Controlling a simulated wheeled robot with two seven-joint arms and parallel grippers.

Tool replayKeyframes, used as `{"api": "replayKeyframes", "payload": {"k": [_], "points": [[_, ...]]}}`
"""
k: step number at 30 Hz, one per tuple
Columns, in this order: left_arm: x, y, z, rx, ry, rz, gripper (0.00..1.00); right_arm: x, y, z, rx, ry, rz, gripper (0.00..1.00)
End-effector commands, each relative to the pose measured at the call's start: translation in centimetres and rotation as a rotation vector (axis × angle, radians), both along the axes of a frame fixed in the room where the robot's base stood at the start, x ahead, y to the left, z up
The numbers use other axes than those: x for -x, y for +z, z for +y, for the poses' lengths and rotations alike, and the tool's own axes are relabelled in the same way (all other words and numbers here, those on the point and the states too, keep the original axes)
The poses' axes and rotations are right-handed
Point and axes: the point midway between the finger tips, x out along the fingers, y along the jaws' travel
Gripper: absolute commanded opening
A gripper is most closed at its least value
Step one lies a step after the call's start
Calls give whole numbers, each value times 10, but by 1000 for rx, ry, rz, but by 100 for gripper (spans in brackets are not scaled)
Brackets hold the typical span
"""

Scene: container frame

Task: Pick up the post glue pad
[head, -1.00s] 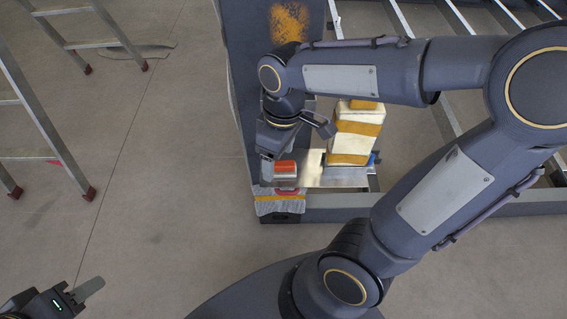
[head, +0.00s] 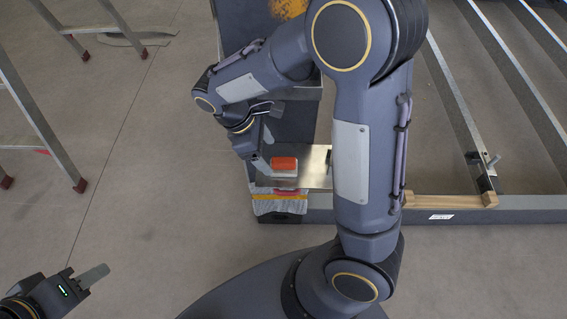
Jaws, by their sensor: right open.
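A small pad with an orange-red top and white lower part (head: 285,166), which looks like the glue pad, lies on a shiny metal plate (head: 318,158) near the end of the dark post. My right gripper (head: 265,150) is open, pointing down just left of the pad. One finger is beside the pad's left edge; I cannot tell whether it touches. The pad is not visibly between the fingers. My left gripper (head: 92,278) is at the lower left, far from the pad; only one finger shows clearly.
Dark metal frame beams (head: 500,215) run along the right, with a wooden strip (head: 450,200) on the near beam. A ladder (head: 40,125) stands at the left. A yellow and grey cloth-like wrap (head: 280,204) hangs at the post's end. Floor between ladder and post is clear.

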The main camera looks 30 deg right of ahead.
Motion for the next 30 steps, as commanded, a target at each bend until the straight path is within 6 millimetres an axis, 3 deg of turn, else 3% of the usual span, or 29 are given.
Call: {"api": "replayKeyframes", "payload": {"k": [9,19,30], "points": [[0,-18,0,0,0,1,36,13,-41,-18,2,0,1,71],[0,-18,0,0,0,0,36,14,-44,-20,0,0,0,70],[0,-18,0,0,0,0,36,14,-44,-20,0,0,0,22]]}}
